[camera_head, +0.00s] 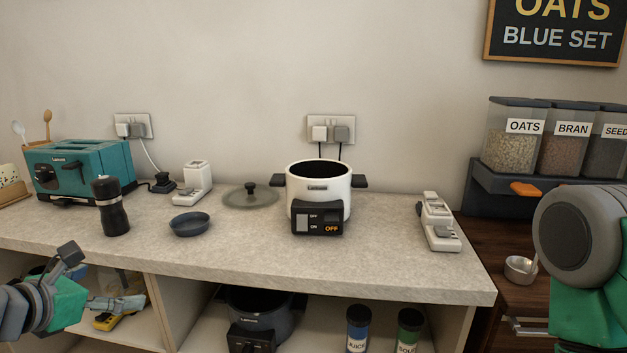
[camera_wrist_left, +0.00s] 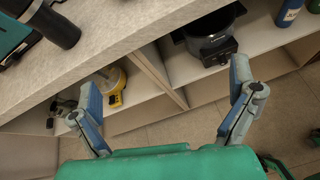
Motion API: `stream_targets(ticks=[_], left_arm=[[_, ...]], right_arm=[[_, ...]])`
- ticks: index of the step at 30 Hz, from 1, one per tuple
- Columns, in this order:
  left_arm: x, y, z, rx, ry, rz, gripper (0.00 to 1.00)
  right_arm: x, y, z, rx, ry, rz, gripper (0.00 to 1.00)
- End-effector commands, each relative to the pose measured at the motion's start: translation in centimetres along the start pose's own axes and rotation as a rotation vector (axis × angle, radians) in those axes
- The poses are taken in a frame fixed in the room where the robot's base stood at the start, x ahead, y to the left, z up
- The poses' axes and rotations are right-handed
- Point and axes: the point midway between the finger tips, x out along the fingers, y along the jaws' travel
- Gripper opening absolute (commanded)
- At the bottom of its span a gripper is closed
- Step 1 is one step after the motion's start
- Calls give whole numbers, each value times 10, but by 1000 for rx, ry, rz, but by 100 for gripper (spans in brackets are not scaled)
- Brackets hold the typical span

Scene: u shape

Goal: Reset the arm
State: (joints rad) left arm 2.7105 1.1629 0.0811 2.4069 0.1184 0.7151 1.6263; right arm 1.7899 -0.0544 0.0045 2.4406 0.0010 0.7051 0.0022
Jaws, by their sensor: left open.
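My left gripper (camera_head: 115,303) is at the lower left of the head view, in front of the counter's open shelf and below the counter top. In the left wrist view the left gripper (camera_wrist_left: 165,110) has its two fingers spread wide, with nothing between them. My right arm shows only as a grey joint and green link at the right edge of the head view. The right gripper is out of the picture.
The counter (camera_head: 250,250) holds a teal toaster (camera_head: 85,170), black grinder (camera_head: 110,206), blue bowl (camera_head: 190,223), glass lid (camera_head: 250,195) and white cooker (camera_head: 318,190). Below are a dark pot (camera_head: 260,310), jars (camera_head: 358,330) and a yellow device (camera_wrist_left: 117,88).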

Motion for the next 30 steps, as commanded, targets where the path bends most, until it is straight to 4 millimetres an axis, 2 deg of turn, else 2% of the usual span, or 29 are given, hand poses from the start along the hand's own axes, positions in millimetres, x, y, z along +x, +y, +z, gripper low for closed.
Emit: stream_targets(ticks=[8, 14, 17, 22, 27, 30], left_arm=[[6, -23, -47, 376, 133, -62, 100], [10, -56, -102, 812, 261, -197, 100], [6, -82, -144, 1128, 326, -339, 100], [-16, -132, -225, 1700, 344, -692, 100], [-52, -176, -296, 2165, 201, -1087, 100], [-72, -195, -324, 2343, 79, -1270, 100]], right_arm=[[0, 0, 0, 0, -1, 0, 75], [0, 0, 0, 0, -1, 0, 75], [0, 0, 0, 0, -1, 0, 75], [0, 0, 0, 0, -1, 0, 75], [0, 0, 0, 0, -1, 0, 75], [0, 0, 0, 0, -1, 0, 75]])
